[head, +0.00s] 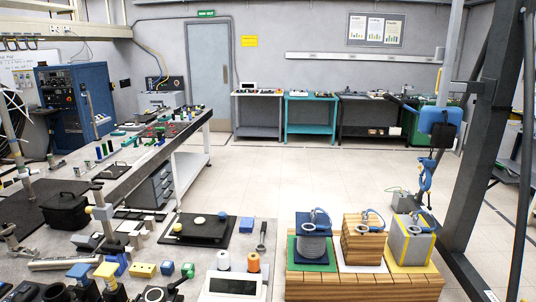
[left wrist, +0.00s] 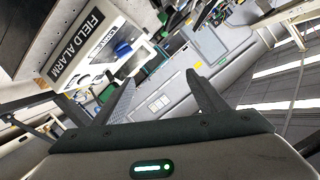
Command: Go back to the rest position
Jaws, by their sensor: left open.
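My left gripper (left wrist: 163,98) shows in the left wrist view, with its two dark fingers spread apart and nothing between them. It does not show in the head view. My right gripper is in neither view. In the head view, a wooden base (head: 365,288) at the lower right bears three blocks with coils: a grey coil (head: 314,245) on a blue and green stand, a wooden block (head: 362,243), and a grey block (head: 411,247) edged in yellow. Blue cables loop over their tops.
A cluttered bench (head: 130,170) runs along the left. A black tray (head: 196,230), thread spools (head: 253,262) and a white device (head: 232,287) lie in front. A dark metal post (head: 478,150) stands at right. The middle floor is clear.

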